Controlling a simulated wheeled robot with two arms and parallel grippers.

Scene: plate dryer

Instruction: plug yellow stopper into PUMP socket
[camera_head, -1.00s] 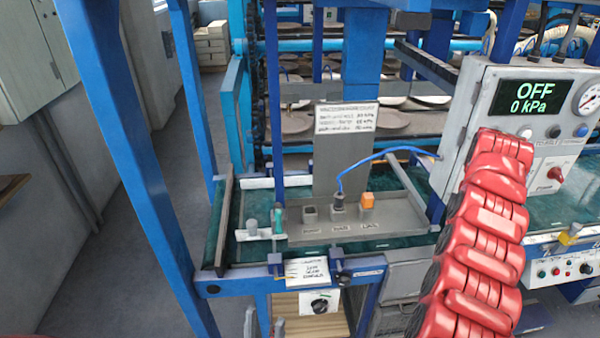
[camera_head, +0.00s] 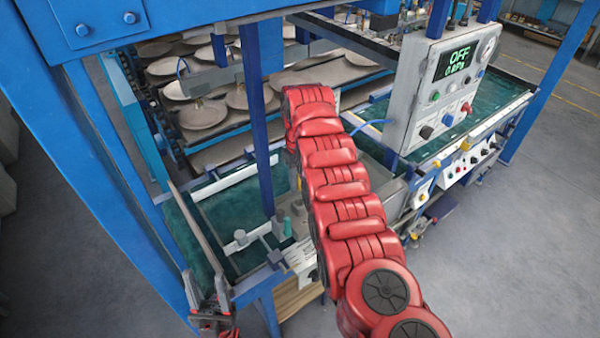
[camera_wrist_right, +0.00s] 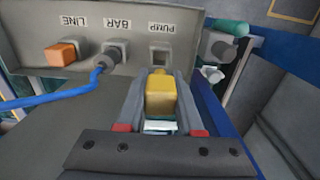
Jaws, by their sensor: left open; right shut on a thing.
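In the right wrist view my right gripper (camera_wrist_right: 160,100) is shut on the yellow stopper (camera_wrist_right: 160,88). The PUMP socket (camera_wrist_right: 161,57), a square opening under its label, lies just beyond the stopper's end. The stopper looks roughly lined up with it, apart from it as far as I can tell. In the head view my red right arm hides the sockets, the stopper and the right gripper. My left gripper (camera_head: 207,288) is open and empty at the lower left, near the table's front left corner.
An orange stopper (camera_wrist_right: 62,55) sits at LINE and a grey plug (camera_wrist_right: 112,53) with a blue cable (camera_wrist_right: 50,100) at BAR. Grey and teal fittings (camera_wrist_right: 222,42) stand beside PUMP. The display panel (camera_head: 455,70) reads OFF. A blue post (camera_head: 256,110) rises near my right arm.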

